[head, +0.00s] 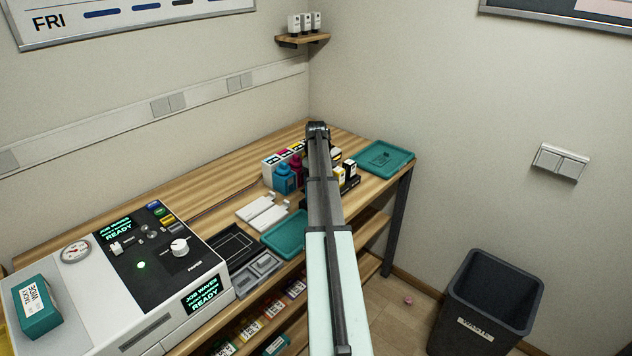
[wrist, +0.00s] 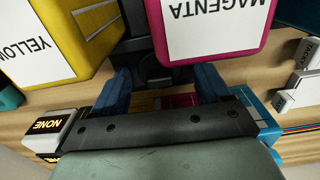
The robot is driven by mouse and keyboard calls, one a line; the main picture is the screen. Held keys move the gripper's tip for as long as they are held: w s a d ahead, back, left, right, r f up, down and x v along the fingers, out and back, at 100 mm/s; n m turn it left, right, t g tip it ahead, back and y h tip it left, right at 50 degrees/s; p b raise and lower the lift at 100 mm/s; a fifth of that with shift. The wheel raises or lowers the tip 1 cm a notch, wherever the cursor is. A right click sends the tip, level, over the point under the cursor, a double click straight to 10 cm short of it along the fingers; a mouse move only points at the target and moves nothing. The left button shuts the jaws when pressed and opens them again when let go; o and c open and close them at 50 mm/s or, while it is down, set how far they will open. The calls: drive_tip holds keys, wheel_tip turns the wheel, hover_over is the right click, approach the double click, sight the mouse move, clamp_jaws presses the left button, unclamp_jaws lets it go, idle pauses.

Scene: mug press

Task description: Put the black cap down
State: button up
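My gripper (head: 317,128) is over the row of ink tanks at the back of the bench, its fingers hidden by my arm in the head view. In the wrist view my gripper (wrist: 163,84) has two blue fingers standing apart. A dark, rounded thing (wrist: 153,72) shows between the fingertips. It may be the black cap, but it blends with the dark shape behind it, and I cannot tell whether the fingers touch it. A yellow tank (wrist: 75,40) is at the left and a magenta tank (wrist: 215,30) at the right, their labels upside down, both close to the fingers.
A teal tray (head: 385,157) lies at the bench's right end, and another teal tray (head: 287,234) lies nearer. A cyan bottle (head: 284,180) stands close to my arm. A printer-like machine (head: 150,270) fills the left front. A waste bin (head: 490,300) stands on the floor.

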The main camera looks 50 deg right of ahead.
wheel_tip(320, 180, up, 12)
drive_tip(key=shift+r, duration=0.15)
idle(0.7)
idle(0.5)
